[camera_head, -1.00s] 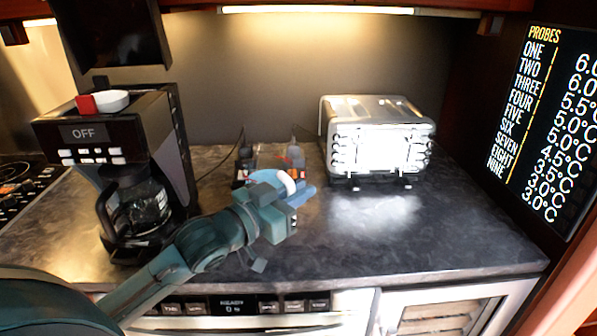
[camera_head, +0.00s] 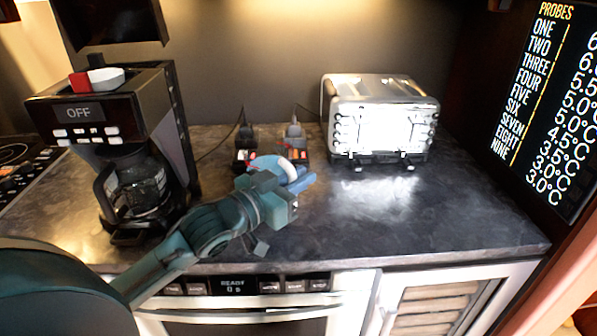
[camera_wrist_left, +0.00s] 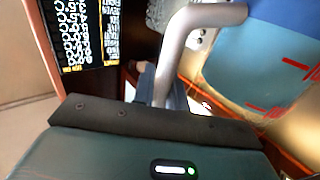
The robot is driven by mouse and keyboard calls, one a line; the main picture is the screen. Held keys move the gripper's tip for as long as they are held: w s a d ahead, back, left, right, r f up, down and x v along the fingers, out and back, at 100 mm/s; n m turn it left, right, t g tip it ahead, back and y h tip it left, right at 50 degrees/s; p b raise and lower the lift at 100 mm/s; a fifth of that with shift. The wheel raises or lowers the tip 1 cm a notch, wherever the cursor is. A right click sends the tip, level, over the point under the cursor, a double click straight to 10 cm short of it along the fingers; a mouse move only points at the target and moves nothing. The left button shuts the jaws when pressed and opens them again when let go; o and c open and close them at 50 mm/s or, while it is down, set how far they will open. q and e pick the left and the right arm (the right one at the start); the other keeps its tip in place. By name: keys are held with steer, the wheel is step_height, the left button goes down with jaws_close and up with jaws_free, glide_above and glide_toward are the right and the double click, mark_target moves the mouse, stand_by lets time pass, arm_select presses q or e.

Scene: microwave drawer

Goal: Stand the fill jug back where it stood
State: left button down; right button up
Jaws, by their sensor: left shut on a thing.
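My left gripper (camera_head: 286,190) reaches in over the front middle of the dark counter and is shut on the fill jug. In the head view only a pale curved part of the jug (camera_head: 293,168) shows past the gripper; the rest is hidden or hard to make out. In the left wrist view the jug has a grey bent handle (camera_wrist_left: 168,55) and a bluish see-through body (camera_wrist_left: 262,75) with red marks. I cannot tell whether its base touches the counter. My right gripper is not in view.
A coffee maker (camera_head: 125,150) with a glass carafe (camera_head: 142,190) stands left of my gripper. Two small dark devices (camera_head: 246,143) (camera_head: 295,140) with cords stand behind it. A shiny toaster (camera_head: 380,120) stands back right. The counter (camera_head: 430,220) is clear at the front right.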

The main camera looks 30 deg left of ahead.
arm_select(q)
step_height(320, 180, down, 4)
steer(key=shift+r+b, duration=0.1)
steer(key=shift+b, duration=0.7)
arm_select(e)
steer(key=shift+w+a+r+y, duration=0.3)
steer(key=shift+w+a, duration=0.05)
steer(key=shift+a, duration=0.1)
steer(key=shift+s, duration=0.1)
